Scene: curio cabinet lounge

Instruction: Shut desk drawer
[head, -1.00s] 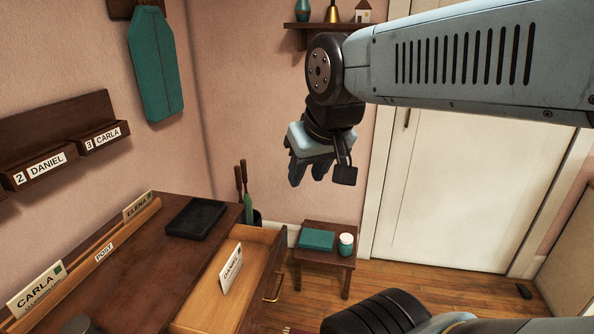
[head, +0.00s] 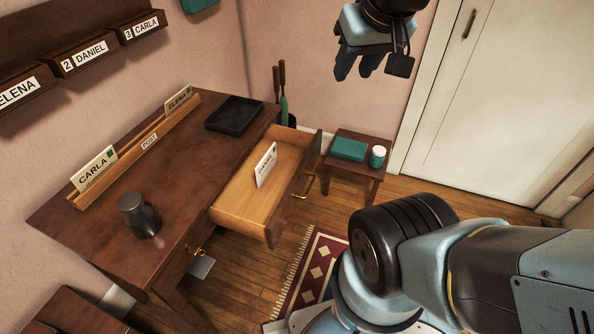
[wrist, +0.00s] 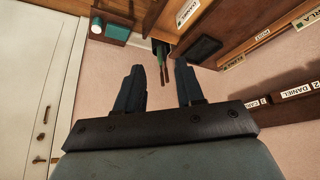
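The desk drawer (head: 240,203) stands pulled out from the front of the brown desk (head: 178,165). It has a light wood inside and a brass handle (head: 311,184) on its front. A white letter marked DANIEL (head: 266,164) stands upright in it. My gripper (head: 358,68) is up in the air at the top of the head view, beyond and above the drawer, touching nothing. In the wrist view my gripper (wrist: 158,85) has its two fingers apart with nothing between them. The letter (wrist: 187,12) also shows at the top of that view.
On the desk are a dark tray (head: 233,115), a post rack (head: 140,150) with letters, and a dark jar (head: 139,215). A small side table (head: 352,170) with a teal box (head: 349,150) and a cup (head: 377,157) stands beyond the drawer. A patterned rug (head: 312,265) lies on the floor.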

